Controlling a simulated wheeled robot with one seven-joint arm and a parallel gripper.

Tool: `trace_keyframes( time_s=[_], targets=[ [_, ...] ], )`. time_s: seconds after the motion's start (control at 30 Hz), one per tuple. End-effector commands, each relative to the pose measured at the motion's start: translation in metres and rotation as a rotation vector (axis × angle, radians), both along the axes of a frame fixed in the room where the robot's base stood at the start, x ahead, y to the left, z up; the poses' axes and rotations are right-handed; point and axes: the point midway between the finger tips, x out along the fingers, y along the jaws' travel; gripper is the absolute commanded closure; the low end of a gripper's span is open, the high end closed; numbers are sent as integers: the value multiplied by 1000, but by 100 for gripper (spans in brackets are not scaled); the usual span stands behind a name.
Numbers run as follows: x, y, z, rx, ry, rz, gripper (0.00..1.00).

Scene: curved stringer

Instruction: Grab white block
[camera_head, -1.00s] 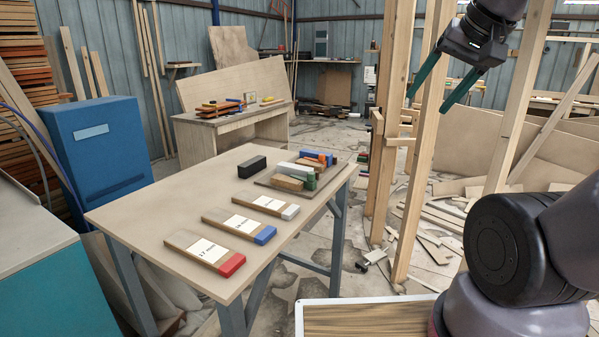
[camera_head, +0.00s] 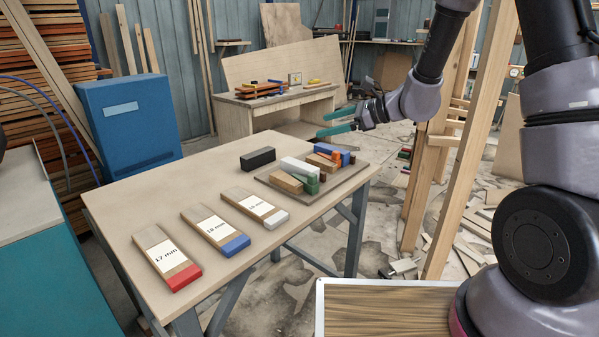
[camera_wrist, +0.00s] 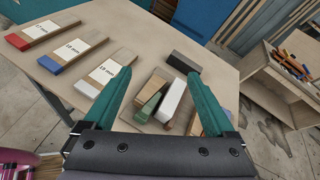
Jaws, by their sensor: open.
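The white block (camera_head: 299,167) lies in a group of blocks on a flat brown tray (camera_head: 268,178) at the right part of the table. In the wrist view the white block (camera_wrist: 172,101) shows between my fingers, below them and apart from them. My gripper (camera_head: 336,122) is open and empty, above and behind the tray's right side, with teal fingers pointing left. In the wrist view my gripper (camera_wrist: 160,82) spans the block group. A green block (camera_head: 308,184) and a tan block (camera_head: 286,182) lie beside the white block in front.
A black block (camera_head: 258,159) stands behind the tray. Blue (camera_head: 334,152) and orange blocks lie at the tray's right. Three labelled boards with red (camera_head: 181,277), blue (camera_head: 234,245) and white ends lie in front. Wooden posts (camera_head: 462,150) stand to the right.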

Motion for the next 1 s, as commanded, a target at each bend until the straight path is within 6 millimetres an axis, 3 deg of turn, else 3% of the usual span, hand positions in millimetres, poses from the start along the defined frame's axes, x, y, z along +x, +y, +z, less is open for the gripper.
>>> trace_keyframes(
  time_s=[0.03, 0.2, 0.33, 0.47, 1.0],
  targets=[
    [13, 4, -28, 29, 59, -61, 10],
    [50, 2, -101, 100, 181, -270, 10],
    [64, -4, -134, 121, 224, -368, 10],
    [69, -5, -149, 127, 238, -408, 10],
    [104, 42, -173, 129, 239, -413, 10]
  ],
)
